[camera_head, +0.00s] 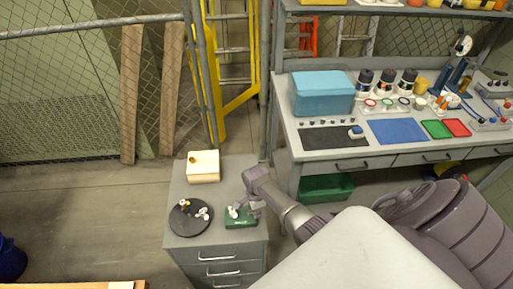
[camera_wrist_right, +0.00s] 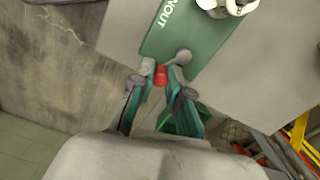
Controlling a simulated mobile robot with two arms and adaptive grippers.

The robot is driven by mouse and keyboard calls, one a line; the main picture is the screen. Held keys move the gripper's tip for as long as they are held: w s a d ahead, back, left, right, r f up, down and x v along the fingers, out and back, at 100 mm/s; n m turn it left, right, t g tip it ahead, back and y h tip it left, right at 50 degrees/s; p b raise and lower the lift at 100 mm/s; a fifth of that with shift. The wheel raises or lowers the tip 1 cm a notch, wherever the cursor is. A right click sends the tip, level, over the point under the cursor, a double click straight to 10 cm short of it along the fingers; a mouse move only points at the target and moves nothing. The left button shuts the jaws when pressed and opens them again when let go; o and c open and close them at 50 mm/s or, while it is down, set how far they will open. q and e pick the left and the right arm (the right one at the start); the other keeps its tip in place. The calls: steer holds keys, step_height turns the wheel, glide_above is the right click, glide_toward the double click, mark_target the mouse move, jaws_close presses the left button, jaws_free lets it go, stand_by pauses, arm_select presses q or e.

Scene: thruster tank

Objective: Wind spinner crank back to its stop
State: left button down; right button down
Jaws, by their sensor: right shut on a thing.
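The spinner is a small green box (camera_head: 241,222) on top of the grey drawer cabinet, with a white part (camera_head: 234,212) on it. In the right wrist view the green box (camera_wrist_right: 190,38) shows white lettering, partly cut off, and the white part (camera_wrist_right: 232,6) at the top edge. The crank's red knob (camera_wrist_right: 160,75) sits between the fingertips of my right gripper (camera_wrist_right: 163,70), which is shut on it. The right gripper (camera_head: 248,208) comes in from the right in the head view and hides part of the box. My left gripper is not in view.
The cabinet top (camera_head: 225,174) also holds a round black tray (camera_head: 180,222) with small white and yellow parts, and a cream box (camera_head: 203,166) behind. A workbench (camera_head: 330,171) with a blue bin (camera_head: 322,93) stands at the right. A mesh fence (camera_head: 80,80) is behind.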

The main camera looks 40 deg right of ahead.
steer(key=m, duration=0.2)
steer(key=a+m, duration=0.1)
steer(key=m, duration=0.3)
steer(key=shift+s+a, duration=0.1)
steer(key=shift+a, duration=0.3)
steer(key=shift+w+a+m, duration=0.1)
steer(key=shift+a+m, duration=0.2)
steer(key=shift+m, duration=1.05)
steer(key=shift+w+a+m, duration=0.1)
steer(key=shift+a+m, duration=0.15)
steer(key=shift+m, duration=1.1)
steer(key=c, duration=1.1)
jaws_free()
steer(key=shift+a, duration=0.1)
